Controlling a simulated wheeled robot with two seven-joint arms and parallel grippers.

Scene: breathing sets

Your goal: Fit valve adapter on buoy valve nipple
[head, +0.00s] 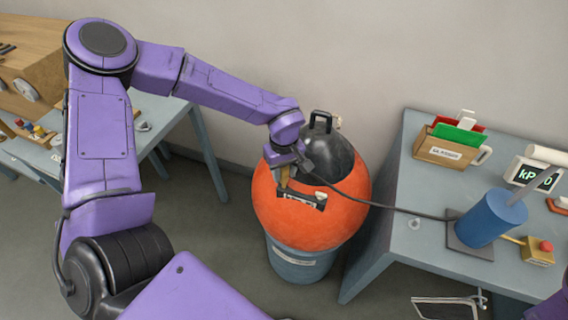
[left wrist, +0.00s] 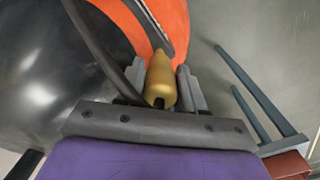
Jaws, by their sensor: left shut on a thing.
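The orange buoy (head: 330,222) with a black top (head: 335,150) sits on a blue-grey drum (head: 300,262). My left gripper (head: 293,186) is at the buoy's upper front, near the border of orange and black. In the left wrist view its grey fingers are shut on the brass-coloured valve adapter (left wrist: 161,80), with the orange buoy skin (left wrist: 172,22) behind it. A black hose (head: 385,206) runs from the gripper area to a blue pump (head: 490,218). The valve nipple is not clearly visible, and I cannot tell whether the adapter touches it. My right gripper is not in view.
A blue-grey table (head: 400,238) at the right carries the pump, a folder box (head: 447,150), a kPa display (head: 533,174) and a red-button box (head: 538,250). Another bench (head: 150,112) stands at the left. The floor (head: 215,240) left of the drum is clear.

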